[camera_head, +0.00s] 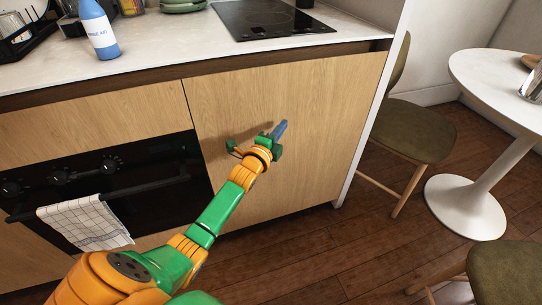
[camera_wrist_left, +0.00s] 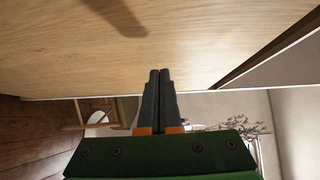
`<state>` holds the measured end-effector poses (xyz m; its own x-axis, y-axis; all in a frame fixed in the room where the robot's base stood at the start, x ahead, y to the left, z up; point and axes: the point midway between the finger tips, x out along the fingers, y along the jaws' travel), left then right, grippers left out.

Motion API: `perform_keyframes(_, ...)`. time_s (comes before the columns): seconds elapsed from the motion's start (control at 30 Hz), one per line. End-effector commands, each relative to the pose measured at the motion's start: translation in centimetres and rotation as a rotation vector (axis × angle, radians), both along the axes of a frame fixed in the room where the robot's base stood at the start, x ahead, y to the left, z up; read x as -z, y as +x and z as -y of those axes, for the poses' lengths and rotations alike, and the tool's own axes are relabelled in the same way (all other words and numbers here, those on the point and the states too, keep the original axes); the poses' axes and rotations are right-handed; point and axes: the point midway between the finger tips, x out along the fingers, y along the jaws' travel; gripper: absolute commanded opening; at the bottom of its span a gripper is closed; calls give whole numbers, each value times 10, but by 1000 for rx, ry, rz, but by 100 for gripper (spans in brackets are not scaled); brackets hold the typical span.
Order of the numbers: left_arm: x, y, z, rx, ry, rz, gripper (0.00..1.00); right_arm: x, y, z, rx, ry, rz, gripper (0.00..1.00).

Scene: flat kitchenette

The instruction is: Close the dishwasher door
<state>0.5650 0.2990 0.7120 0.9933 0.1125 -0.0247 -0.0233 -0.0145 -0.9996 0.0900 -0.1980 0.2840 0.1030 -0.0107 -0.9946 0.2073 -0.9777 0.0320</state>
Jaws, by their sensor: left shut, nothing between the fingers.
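The dishwasher door (camera_head: 235,110) is a light wood panel under the counter, right of the oven. It stands upright and looks in line with the neighbouring cabinet fronts; I cannot tell whether a small gap is left. My left gripper (camera_head: 281,128) is in front of the panel's middle, with its fingers together and empty. In the left wrist view the shut fingers (camera_wrist_left: 158,75) point toward the wood panel (camera_wrist_left: 200,40), which has a shadow on it. I cannot tell whether the fingertips touch it. My right gripper is not in view.
The oven (camera_head: 110,185) with a checked towel (camera_head: 85,222) on its handle is at the left. The counter holds a blue bottle (camera_head: 99,32) and a black cooktop (camera_head: 270,17). Chairs (camera_head: 410,130) and a round white table (camera_head: 490,75) stand at the right, with wooden floor between.

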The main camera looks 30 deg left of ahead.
Motion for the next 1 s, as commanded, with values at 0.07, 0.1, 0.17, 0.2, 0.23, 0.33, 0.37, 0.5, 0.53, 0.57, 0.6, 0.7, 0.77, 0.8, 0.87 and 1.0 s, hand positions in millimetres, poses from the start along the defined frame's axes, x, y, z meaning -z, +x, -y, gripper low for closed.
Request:
perform_keyframes(0.07, 1, -6, 1, 2, 0, -5, 0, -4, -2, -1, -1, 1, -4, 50)
perform_keyframes(0.1, 1, -11, 2, 2, -1, -6, 0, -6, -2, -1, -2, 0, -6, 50)
perform_keyframes(0.17, 1, -19, 3, 2, -2, -6, 0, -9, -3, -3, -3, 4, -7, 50)
perform_keyframes(0.2, 0, -25, 4, 2, -1, -7, 0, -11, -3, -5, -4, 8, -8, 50)
perform_keyframes(0.23, 1, -30, 5, 2, 0, -7, 0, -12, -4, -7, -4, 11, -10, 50)
perform_keyframes(0.33, 1, -47, 7, 2, -2, -8, 0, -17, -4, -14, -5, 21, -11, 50)
perform_keyframes(0.37, 1, -52, 8, 2, -1, -8, 0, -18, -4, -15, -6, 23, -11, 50)
perform_keyframes(0.5, 2, -78, 11, 2, -1, -9, 0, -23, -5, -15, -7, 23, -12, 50)
perform_keyframes(0.53, 2, -83, 12, 2, -1, -10, 0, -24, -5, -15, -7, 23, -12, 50)
perform_keyframes(0.57, 3, -88, 12, 2, -2, -10, 0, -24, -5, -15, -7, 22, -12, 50)
perform_keyframes(0.6, 3, -92, 13, 2, -3, -9, 0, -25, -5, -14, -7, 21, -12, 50)
perform_keyframes(0.7, 3, -99, 14, 2, -2, -8, 0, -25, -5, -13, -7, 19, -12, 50)
perform_keyframes(0.77, 3, -100, 14, 2, -2, -7, 0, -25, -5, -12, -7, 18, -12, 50)
perform_keyframes(0.8, 4, -100, 14, 2, -3, -8, 0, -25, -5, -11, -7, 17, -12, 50)
perform_keyframes(0.87, 12, -101, 14, 1, -23, -26, 0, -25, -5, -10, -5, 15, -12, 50)
perform_keyframes(1.0, 104, -120, 22, -39, -258, -229, 0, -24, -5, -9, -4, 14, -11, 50)
